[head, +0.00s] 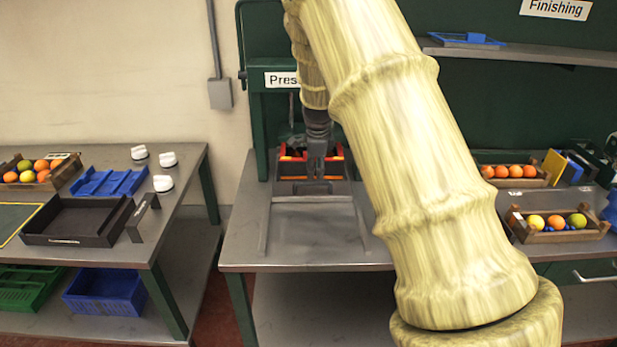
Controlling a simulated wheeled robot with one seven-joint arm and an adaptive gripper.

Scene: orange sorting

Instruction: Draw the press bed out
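The press (257,120) is a dark green frame with a partly covered sign (281,79) reading "Pres". It stands at the back of the middle metal table (245,240). In its opening is a dark bed-like part (290,188) with orange-red edges behind it. A flat grey plate (312,222) between two rails lies in front of it. My gripper (317,176) points down at the front of the dark part, seemingly at its middle. I cannot tell whether it touches it or whether its fingers are open or shut. My arm hides the right side of the press.
The left table holds a black tray (75,222), a blue rack (108,182), white knobs (164,183) and a fruit crate (60,178). To the right are crates of oranges (512,183) and mixed fruit (560,236). The middle table's front is clear.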

